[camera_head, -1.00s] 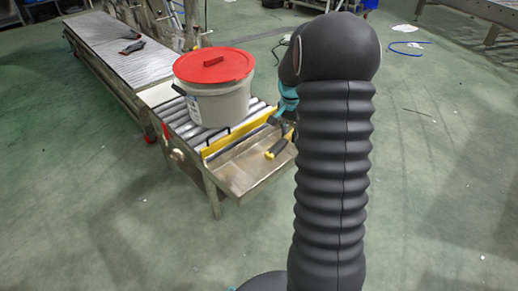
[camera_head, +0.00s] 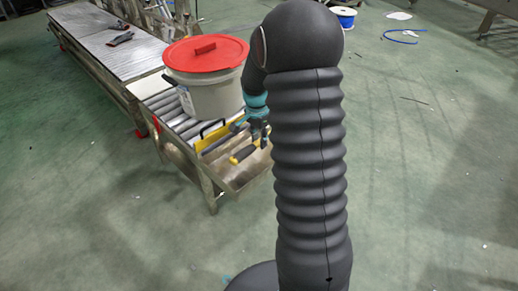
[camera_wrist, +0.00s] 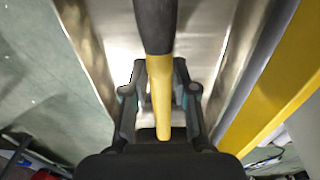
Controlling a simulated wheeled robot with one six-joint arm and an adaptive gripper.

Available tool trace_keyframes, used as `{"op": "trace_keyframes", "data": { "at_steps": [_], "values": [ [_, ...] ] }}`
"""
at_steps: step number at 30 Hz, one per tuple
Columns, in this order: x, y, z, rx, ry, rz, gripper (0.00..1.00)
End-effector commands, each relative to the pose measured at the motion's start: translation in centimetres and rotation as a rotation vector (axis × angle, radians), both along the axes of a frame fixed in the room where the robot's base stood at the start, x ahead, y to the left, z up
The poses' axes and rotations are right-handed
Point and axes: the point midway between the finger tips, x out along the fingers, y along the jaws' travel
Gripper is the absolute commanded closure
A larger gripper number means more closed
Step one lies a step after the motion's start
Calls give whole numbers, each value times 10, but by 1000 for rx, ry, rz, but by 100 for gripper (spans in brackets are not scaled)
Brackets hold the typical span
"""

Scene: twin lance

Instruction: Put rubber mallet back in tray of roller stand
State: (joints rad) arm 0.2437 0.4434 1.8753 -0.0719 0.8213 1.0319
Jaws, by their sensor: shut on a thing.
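My gripper (camera_wrist: 160,85) is shut on the rubber mallet (camera_wrist: 160,75), with one finger on each side of its yellow part. The mallet's dark part (camera_wrist: 154,25) runs off the top of the wrist view. Behind it is the bare metal of the tray (camera_wrist: 110,25). In the head view my gripper (camera_head: 258,128) points down over the tray (camera_head: 225,170), and the yellow and dark mallet (camera_head: 243,154) shows below it. My arm hides the tray's right part. I cannot tell whether the mallet touches the tray floor.
The roller stand (camera_head: 175,118) bears a grey bucket with a red lid (camera_head: 205,55). A yellow bar (camera_head: 210,138) runs between rollers and tray. A dark-handled tool (camera_head: 120,39) lies on the long conveyor at the left. The green floor around is mostly clear.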

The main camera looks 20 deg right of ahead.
Motion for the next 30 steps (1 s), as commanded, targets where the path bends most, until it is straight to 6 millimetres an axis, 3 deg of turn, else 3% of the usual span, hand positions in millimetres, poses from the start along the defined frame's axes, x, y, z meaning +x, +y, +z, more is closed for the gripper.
{"op": "trace_keyframes", "data": {
  "at_steps": [5,12,19,20,22,30],
  "values": [
    [1,3,-8,-1,-1,1,100],
    [1,3,-38,-1,-1,1,100],
    [1,2,-41,-1,-3,1,100],
    [0,2,-42,0,0,0,68],
    [0,2,-42,0,0,0,50],
    [1,3,-41,-1,0,2,48]
  ]
}}
